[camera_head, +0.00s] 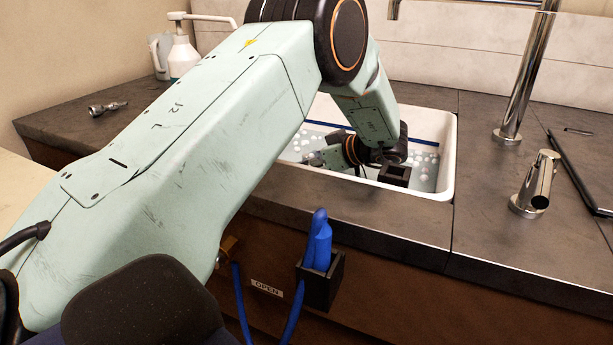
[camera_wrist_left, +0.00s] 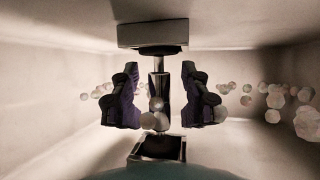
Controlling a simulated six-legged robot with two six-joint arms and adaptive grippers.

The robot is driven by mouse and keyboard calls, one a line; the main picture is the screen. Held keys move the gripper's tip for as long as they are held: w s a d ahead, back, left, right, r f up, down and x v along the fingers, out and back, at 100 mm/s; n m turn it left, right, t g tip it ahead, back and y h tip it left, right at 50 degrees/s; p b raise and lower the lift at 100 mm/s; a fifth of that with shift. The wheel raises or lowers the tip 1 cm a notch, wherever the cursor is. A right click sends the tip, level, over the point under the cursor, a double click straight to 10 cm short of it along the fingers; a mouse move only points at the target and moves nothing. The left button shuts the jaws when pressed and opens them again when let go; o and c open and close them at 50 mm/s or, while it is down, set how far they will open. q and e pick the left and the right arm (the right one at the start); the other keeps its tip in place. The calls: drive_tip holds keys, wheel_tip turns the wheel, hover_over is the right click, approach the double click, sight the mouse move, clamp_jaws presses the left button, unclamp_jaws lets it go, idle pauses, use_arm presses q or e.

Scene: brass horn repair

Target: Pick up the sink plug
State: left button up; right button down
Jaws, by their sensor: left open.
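My left gripper (camera_wrist_left: 161,98) is inside the sink, with its two dark fingers apart on either side of a dark upright post (camera_wrist_left: 158,88). A gap shows between each finger and the post. A pale block with a dark underside (camera_wrist_left: 152,36) sits at the post's upper end in the wrist view, and a dark square piece (camera_wrist_left: 158,148) shows below it. I cannot tell which of these parts is the sink plug. In the head view my left arm reaches over the sink's front edge and hides part of the basin. My right gripper is not in view.
The white sink (camera_head: 450,165) has pale bubbles and blue bands inside. A tall metal tap (camera_head: 525,75) and a short metal spout (camera_head: 536,185) stand to its right. A black holder (camera_head: 322,281) with a blue tool (camera_head: 318,240) is on the front panel. A pump bottle (camera_head: 183,55) stands at back left.

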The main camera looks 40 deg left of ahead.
use_arm(q)
drive_tip(key=shift+d+r, duration=0.1)
clamp_jaws()
idle(0.4)
